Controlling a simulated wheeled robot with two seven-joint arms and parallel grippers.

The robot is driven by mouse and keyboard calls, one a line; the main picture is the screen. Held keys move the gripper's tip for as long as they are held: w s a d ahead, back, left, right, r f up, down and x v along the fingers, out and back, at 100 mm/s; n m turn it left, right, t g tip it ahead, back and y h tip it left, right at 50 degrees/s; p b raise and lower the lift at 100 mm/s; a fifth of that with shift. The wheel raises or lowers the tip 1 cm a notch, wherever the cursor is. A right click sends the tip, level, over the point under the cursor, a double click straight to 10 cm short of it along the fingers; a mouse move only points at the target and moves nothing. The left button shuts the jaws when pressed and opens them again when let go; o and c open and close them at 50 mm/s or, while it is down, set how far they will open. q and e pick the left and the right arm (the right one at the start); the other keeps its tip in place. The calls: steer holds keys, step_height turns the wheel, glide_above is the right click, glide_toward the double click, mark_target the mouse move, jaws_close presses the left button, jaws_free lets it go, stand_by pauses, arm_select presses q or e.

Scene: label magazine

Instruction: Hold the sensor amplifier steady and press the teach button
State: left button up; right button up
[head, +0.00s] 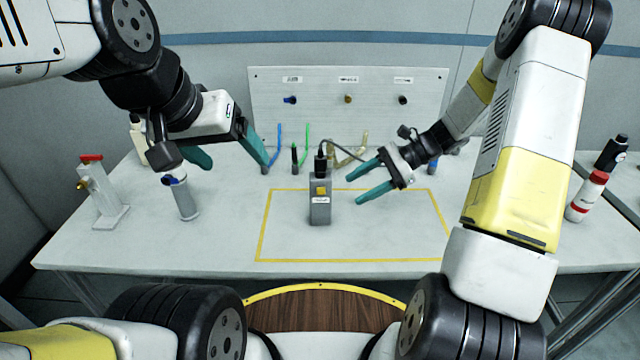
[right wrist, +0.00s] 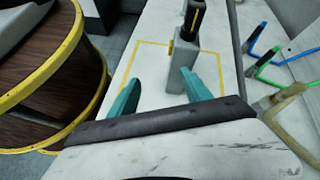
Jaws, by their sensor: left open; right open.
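The sensor amplifier (head: 320,205) is a small grey upright box with a yellow button (head: 321,190) on its front and a black plug and cable on top. It stands inside the yellow outline on the table, and also shows in the right wrist view (right wrist: 182,68). My right gripper (head: 354,187) is open, just right of the amplifier, its teal fingers pointing toward it and apart from it; its fingers also show in the right wrist view (right wrist: 158,92). My left gripper (head: 238,166) is open and empty, above the table to the left of the amplifier.
A grey cylinder (head: 185,200) with a blue part stands below my left gripper. A grey stand with a red top (head: 100,195) is at the left. Blue and green hooked pieces (head: 307,145) stand behind the amplifier, before an upright panel (head: 350,115). The outlined area's front is clear.

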mark_target(325, 212)
steer(key=w+f+m+y, duration=0.1)
steer(key=f, duration=0.2)
steer(key=w+f+m+t+y, duration=0.1)
steer(key=f+m, duration=0.1)
steer(key=f, duration=0.1)
steer(key=w+f+m+y, duration=0.1)
steer(key=f, duration=0.2)
steer(key=shift+d+f+m, duration=0.1)
steer(key=shift+d+m, duration=0.1)
steer(key=shift+m, duration=0.2)
steer(key=shift+x, duration=5)
steer(key=shift+w, duration=0.2)
steer(key=c, duration=0.9)
arm_select(q)
jaws_close()
